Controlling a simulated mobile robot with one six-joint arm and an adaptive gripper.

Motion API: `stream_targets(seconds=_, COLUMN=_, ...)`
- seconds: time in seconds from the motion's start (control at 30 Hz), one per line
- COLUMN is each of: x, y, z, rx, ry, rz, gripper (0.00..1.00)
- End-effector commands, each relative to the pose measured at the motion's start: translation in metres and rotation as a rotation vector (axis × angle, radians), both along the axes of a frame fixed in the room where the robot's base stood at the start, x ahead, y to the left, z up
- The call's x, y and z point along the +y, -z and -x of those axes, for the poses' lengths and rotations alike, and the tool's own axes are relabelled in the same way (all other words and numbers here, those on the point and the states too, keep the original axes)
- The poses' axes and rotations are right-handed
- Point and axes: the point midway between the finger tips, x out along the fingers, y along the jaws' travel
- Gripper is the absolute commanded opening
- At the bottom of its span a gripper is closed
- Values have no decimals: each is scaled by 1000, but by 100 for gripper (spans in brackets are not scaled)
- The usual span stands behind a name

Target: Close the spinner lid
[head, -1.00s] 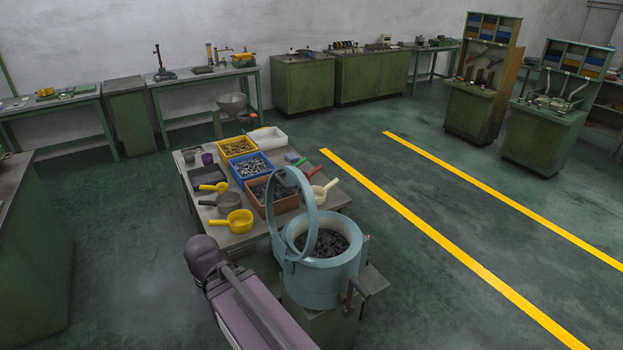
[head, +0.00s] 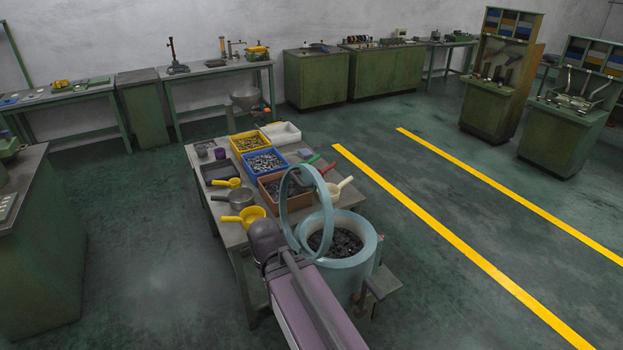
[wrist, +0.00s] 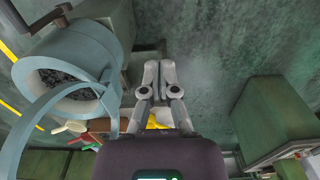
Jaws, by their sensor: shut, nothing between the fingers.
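The spinner is a light blue round drum (head: 368,257) with dark metal parts (head: 338,243) inside. Its ring-shaped lid (head: 285,207) stands raised, upright at the drum's left rim, so the mouth is uncovered. In the wrist view the drum (wrist: 98,47) is at the upper left, with the lid (wrist: 20,135) curving below it. My gripper (wrist: 159,67) is shut and empty in the wrist view, to the right of the drum and apart from it. In the head view my gripper cannot be made out; my purple arm covers the drum's lower left.
A work table (head: 228,234) behind the spinner carries a yellow bin (head: 262,147), a blue bin, an orange bin, and yellow and grey scoops. A grey bracket (head: 383,284) juts out at the drum's right. Open floor (head: 150,260) lies to the left.

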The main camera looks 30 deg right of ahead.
Motion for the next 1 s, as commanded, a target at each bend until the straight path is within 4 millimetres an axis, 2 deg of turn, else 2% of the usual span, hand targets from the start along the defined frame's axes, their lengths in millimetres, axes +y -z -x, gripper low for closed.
stream_targets(seconds=0.27, x=-2, y=0, z=-3, rx=1, ry=-1, rz=13, gripper=0)
stream_targets(seconds=0.47, x=-6, y=-3, z=-20, rx=6, ry=-4, rz=107, gripper=0)
stream_targets(seconds=0.77, x=-46, y=-25, z=-79, rx=19, ry=-26, rz=442, gripper=0)
stream_targets(seconds=1.0, x=-75, y=-65, z=-135, rx=18, ry=-37, rz=773, gripper=0)
